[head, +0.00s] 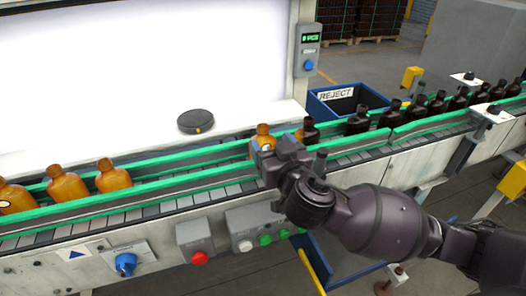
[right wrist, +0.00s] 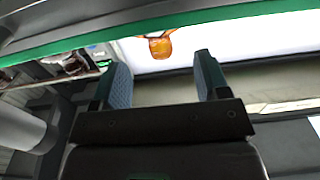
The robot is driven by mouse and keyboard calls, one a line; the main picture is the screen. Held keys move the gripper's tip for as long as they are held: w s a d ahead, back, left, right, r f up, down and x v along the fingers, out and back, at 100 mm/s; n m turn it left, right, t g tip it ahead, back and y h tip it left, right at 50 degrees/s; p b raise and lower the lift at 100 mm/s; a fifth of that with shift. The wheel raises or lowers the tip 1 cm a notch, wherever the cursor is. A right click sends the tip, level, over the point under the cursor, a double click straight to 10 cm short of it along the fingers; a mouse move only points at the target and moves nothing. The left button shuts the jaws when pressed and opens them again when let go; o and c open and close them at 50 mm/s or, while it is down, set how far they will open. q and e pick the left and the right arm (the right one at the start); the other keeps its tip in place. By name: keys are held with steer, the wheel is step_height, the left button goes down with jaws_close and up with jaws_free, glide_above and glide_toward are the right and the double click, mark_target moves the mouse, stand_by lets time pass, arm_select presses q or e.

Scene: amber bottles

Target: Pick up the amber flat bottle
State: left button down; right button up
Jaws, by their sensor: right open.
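An amber flat bottle (head: 264,138) stands on the conveyor, partly hidden behind my right gripper (head: 268,158). In the right wrist view the amber bottle (right wrist: 160,46) shows beyond the fingers, between them in the picture and apart from both. My right gripper is open, its two fingers (right wrist: 163,72) spread with nothing between them. More amber bottles (head: 67,185) stand on the belt at the left. My left gripper is not in view.
Green guide rails (head: 165,205) run along both sides of the conveyor. Dark bottles (head: 358,121) line the belt to the right. A blue REJECT bin (head: 375,96) stands behind it. A black disc (head: 195,121) lies on the white ledge. Control boxes (head: 196,241) are on the front.

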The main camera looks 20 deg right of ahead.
mark_target(265, 136)
steer(key=shift+w+a, duration=0.1)
steer(key=shift+w, duration=2)
steer(key=shift+c, duration=0.2)
steer(key=shift+s+f, duration=0.1)
steer(key=shift+f, duration=0.05)
jaws_close()
